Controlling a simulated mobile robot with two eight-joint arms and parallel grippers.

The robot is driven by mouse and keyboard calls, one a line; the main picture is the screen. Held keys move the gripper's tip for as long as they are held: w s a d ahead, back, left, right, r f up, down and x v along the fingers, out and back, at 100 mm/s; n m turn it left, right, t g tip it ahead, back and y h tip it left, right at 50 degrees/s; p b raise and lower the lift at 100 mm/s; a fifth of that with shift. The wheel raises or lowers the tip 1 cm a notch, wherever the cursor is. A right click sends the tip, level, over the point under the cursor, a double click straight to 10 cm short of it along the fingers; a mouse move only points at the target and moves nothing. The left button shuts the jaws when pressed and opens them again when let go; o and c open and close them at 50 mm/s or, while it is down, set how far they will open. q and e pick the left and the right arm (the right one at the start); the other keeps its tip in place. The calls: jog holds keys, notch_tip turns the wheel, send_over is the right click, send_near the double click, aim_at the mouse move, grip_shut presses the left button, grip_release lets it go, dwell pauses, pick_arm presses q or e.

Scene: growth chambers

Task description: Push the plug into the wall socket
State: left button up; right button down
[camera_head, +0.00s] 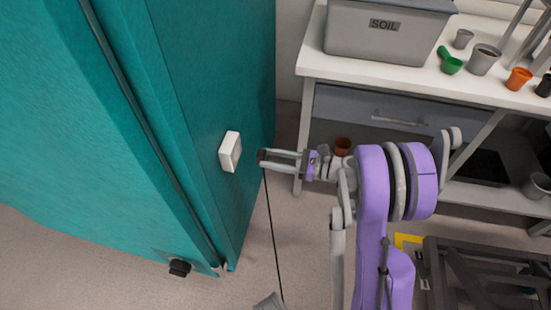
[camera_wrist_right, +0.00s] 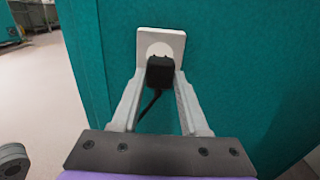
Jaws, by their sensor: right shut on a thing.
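The white wall socket (camera_head: 230,151) is fixed on the side of the teal chamber. It also shows in the right wrist view (camera_wrist_right: 174,41), with a round recess. My right gripper (camera_head: 266,156) is shut on the black plug (camera_wrist_right: 160,72), which sits between its fingertips. In the head view the plug is just right of the socket, with a small gap between them. In the right wrist view the plug covers the lower part of the recess.
A thin black cord (camera_head: 273,235) hangs from the plug towards the floor. The teal chamber (camera_head: 110,120) fills the left. A white bench (camera_head: 400,80) with a grey soil bin (camera_head: 375,40) and several pots stands at the back right. A dark rack (camera_head: 480,270) is at lower right.

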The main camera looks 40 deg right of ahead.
jog(key=shift+x, duration=2.4)
jog(key=shift+w+a, duration=0.35)
dwell(0.5)
jog(key=shift+c, duration=1.7)
grip_release()
jog(key=p, duration=0.1)
send_near(266, 158)
jog(key=x, duration=0.3)
jog(key=shift+a+r, duration=0.15)
jog(key=shift+r, duration=0.1)
